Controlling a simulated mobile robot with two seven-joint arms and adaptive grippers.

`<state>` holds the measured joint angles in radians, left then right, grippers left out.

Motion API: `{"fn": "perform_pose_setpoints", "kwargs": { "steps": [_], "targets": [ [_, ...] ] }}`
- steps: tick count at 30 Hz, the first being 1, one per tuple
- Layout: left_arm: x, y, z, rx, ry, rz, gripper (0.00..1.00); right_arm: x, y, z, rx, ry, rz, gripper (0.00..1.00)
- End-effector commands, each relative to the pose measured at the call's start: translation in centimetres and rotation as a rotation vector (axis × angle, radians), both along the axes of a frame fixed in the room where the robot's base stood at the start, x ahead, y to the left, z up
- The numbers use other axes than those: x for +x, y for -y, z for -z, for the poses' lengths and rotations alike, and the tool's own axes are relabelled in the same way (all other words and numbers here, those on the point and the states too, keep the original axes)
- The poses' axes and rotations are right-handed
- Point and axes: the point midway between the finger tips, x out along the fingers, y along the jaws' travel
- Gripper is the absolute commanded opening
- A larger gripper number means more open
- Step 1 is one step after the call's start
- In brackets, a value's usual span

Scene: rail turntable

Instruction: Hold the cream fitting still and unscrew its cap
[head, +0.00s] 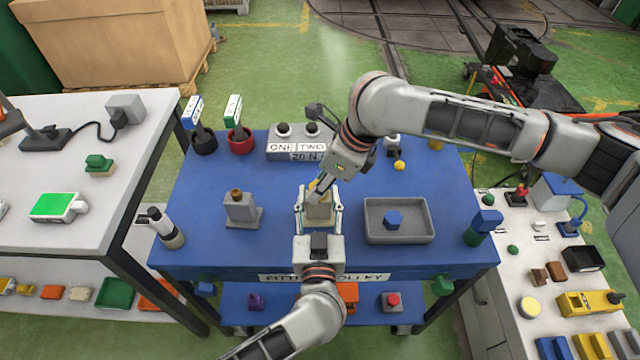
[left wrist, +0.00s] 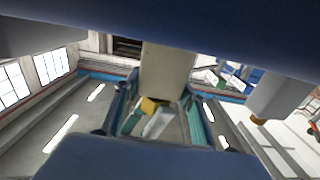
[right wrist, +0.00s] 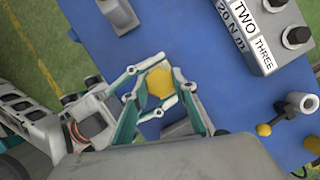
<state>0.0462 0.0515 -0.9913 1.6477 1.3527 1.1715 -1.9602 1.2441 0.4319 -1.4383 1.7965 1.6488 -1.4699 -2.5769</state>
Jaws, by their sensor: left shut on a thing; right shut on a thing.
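The cream fitting (head: 320,213) stands on the blue trolley top near its front middle. My left gripper (head: 319,212) comes from the front and is shut on the fitting's body, one finger on each side. The fitting's cream body also fills the upper middle of the left wrist view (left wrist: 166,70). Its yellow six-sided cap (right wrist: 160,82) sits between the fingers of my right gripper (right wrist: 158,98), which is shut on it from above. In the head view the right gripper hides most of the cap, so I cannot tell how far it is turned.
A grey tray (head: 372,236) holding a blue hex piece (head: 393,218) is to the right. A grey block with a brown cap (head: 240,208) is to the left.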

Motion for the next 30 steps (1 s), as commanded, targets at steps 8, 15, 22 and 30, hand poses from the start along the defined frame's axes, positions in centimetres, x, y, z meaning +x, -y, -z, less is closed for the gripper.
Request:
{"fn": "perform_pose_setpoints", "kwargs": {
  "steps": [8,15,22,30],
  "targets": [
    [-0.03,0.09,-0.03,0.000,0.001,0.002,0.02,0.10,-0.05,0.02,0.002,-0.002,-0.255,0.01],
    [-0.05,0.13,-0.02,0.001,0.000,0.003,0.02,-0.20,-0.48,-0.04,0.007,-0.003,-0.345,0.01],
    [-0.06,0.18,-0.02,0.001,0.000,0.004,0.02,-0.04,-0.13,-0.02,0.004,-0.002,-0.372,0.01],
    [-0.05,0.16,-0.02,0.000,0.000,0.003,0.02,-0.01,-0.08,-0.01,0.002,-0.001,-0.371,0.47]
  ]
}}
